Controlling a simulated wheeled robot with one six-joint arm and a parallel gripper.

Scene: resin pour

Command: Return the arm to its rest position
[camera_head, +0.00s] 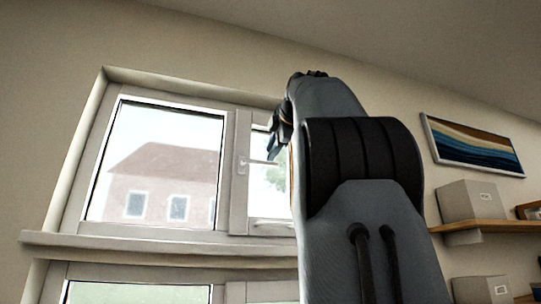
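My grey and black arm rises through the middle right of the head view, in front of the window and wall. Its upper end is near the top of the view. Part of my gripper (273,150) shows as a small dark shape at the left side of the arm, against the right window pane. The rest of it is hidden behind the arm. Its fingers are too small and covered to tell whether they are open, or whether they hold anything.
A white-framed window (233,170) with a handle fills the left and middle, with a ledge (150,246) below its upper panes. At right hang a striped picture (473,146) and a wooden shelf (500,226) bearing a grey box (468,202). Another box (480,290) sits lower.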

